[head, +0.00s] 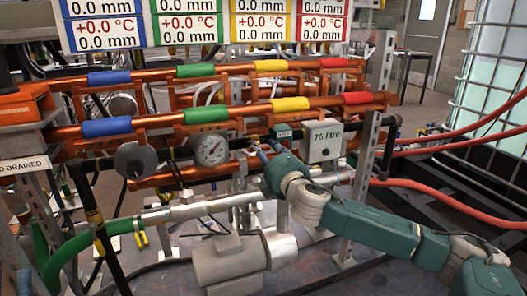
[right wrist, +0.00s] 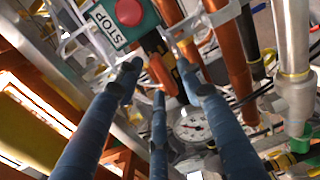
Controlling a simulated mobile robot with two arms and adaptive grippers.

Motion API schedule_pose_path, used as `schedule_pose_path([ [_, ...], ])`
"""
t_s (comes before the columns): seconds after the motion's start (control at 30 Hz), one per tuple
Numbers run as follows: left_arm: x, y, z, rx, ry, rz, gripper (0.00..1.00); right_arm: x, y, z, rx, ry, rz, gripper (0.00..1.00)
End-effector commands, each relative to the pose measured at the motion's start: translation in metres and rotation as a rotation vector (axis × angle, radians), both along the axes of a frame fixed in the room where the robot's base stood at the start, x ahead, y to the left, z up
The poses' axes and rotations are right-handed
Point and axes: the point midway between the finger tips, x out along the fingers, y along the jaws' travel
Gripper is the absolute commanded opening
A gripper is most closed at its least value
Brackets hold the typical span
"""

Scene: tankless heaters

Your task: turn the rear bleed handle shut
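A small orange handle-like part (right wrist: 162,75) shows between and beyond the fingertips, beside a black and yellow piece. I cannot tell whether the fingers touch it, or whether it is the rear bleed handle. No bleed handle shows clearly in the head view. My left gripper is not in view.
Copper pipes (head: 237,118) with coloured sleeves cross above the gripper. A red STOP button (right wrist: 128,12) is close to the fingertips. A metal post (head: 366,170) stands beside my right arm. A silver pump (head: 230,262) is below. Red hoses (head: 450,206) run at right.

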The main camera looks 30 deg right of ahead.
Motion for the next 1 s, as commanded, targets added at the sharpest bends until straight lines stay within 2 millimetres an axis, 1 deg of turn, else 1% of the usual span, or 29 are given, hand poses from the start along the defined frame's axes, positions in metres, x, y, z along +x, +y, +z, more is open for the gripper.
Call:
schedule_pose_path([
  [0.13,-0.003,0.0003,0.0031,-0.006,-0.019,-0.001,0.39,0.0072,-0.0012,0.0002,0.001,0.0,0.001,0.39],
  [0.4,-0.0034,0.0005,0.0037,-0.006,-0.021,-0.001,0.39,0.0078,-0.0013,-0.0002,0.0,0.001,0.002,0.39],
  [0.6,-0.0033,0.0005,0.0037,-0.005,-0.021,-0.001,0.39,0.0077,-0.0012,-0.0003,0.0,0.001,0.001,0.0],
  [0.87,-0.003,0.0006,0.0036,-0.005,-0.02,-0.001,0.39,0.0076,-0.0012,-0.001,0.012,-0.001,0.001,0.0],
  [1.0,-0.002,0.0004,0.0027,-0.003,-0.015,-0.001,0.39,0.0076,-0.0013,-0.0016,0.052,-0.01,0.001,0.0],
])
